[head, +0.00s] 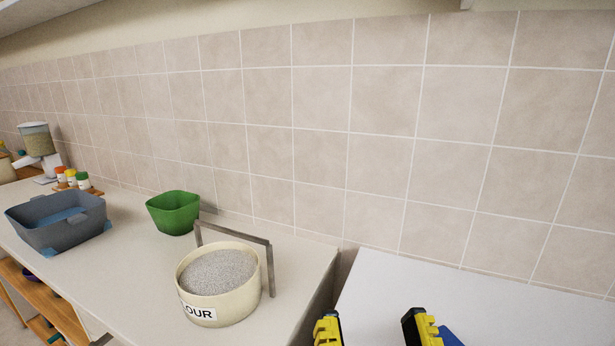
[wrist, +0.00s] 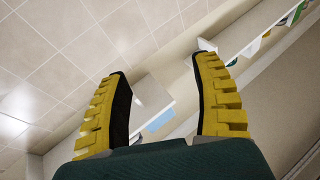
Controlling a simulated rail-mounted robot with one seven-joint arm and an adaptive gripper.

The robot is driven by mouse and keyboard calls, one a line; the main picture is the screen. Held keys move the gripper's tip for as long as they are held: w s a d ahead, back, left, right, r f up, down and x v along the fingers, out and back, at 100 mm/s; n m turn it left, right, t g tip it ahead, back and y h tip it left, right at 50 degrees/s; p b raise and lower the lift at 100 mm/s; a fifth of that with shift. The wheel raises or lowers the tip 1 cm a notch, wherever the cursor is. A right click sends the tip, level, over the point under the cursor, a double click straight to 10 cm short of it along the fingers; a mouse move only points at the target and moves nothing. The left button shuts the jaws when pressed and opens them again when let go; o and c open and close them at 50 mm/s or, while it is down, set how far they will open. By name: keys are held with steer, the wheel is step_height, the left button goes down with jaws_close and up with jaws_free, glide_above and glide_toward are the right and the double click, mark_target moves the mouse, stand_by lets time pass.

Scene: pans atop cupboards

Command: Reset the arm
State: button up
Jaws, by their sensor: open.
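My gripper (head: 372,328) shows at the bottom edge of the head view, its two yellow and black fingers apart. It is in front of the white surface at the right, and nothing is between the fingers. In the wrist view my gripper (wrist: 162,95) is also open and empty, with the tiled wall and a pale shelf or cupboard edge beyond it.
A cream flour tub (head: 219,283) stands near the counter's right end by a grey metal frame (head: 271,265). A green bowl (head: 174,212) and a grey-blue basin (head: 57,221) stand farther left. A gap separates the counter (head: 130,232) from the white surface (head: 480,300), whose visible top is clear.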

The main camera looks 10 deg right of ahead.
step_height(320, 180, up, 43)
steer(key=a+n+p, duration=0.1)
steer(key=p, duration=4.1)
steer(key=shift+a+y, duration=0.3)
steer(key=shift+y, duration=0.1)
steer(key=shift+s, duration=0.1)
